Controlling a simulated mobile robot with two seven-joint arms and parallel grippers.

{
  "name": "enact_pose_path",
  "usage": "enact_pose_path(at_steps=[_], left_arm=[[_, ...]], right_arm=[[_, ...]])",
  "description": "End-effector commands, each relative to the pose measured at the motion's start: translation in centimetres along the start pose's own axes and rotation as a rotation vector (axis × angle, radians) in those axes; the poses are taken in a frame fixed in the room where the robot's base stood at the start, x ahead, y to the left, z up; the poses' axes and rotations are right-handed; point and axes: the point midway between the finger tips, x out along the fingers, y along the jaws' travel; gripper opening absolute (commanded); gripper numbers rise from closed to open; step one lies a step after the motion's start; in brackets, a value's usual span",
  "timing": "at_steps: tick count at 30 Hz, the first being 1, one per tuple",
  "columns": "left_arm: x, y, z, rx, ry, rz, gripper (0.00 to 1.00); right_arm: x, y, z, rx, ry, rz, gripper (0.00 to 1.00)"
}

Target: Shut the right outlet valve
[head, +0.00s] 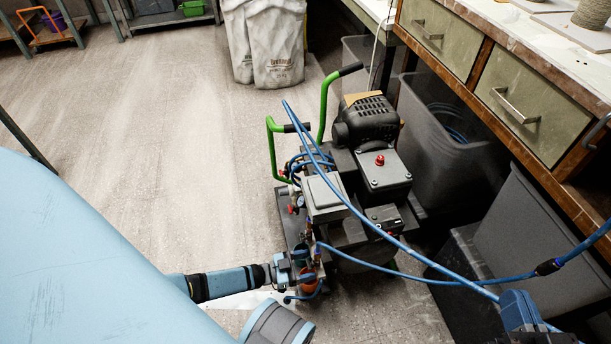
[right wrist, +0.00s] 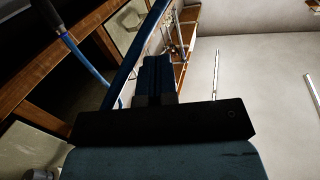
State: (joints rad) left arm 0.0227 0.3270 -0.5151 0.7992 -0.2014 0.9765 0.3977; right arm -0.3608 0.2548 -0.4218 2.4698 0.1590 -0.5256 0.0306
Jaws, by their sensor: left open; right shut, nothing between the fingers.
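A dark pump unit (head: 372,205) with green handles stands on the floor in the head view. Small outlet fittings and an orange-red part (head: 309,283) sit at its near left corner, partly hidden by my left gripper (head: 291,268). That gripper is beside these fittings, with its jaws open; I cannot tell whether it touches any of them. I cannot tell which fitting is the right outlet valve or how its handle stands. My right gripper (head: 524,312) is at the lower right, away from the fittings. It is shut and empty, and its fingers show in the right wrist view (right wrist: 155,75).
Blue hoses (head: 352,209) loop over the unit and run to the lower right, near my right gripper. Grey bins (head: 440,135) and a wooden drawer bench (head: 535,105) stand close on the right. A white sack (head: 265,45) stands behind.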

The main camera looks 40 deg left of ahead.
Motion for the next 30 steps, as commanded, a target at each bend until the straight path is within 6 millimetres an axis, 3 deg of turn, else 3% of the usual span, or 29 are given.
enact_pose_path(at_steps=[7, 15, 21, 30], left_arm=[[-2.3, -0.1, -0.1, 0.000, -0.003, -0.001, 0.68], [-8.5, 0.0, -0.2, 0.000, -0.004, 0.000, 0.68], [-12.1, 0.0, -0.1, 0.000, -0.002, -0.001, 0.68], [-13.9, 0.0, 0.0, 0.000, -0.001, -0.001, 0.68]], right_arm=[[0.0, -0.1, -0.6, 0.017, -0.007, -0.004, 0.00], [-0.4, -0.9, -0.2, 0.096, -0.049, -0.002, 0.00], [-0.7, -1.1, 0.3, 0.117, -0.059, 0.002, 0.00], [-0.6, -1.1, -0.4, 0.112, -0.032, 0.004, 0.00]])
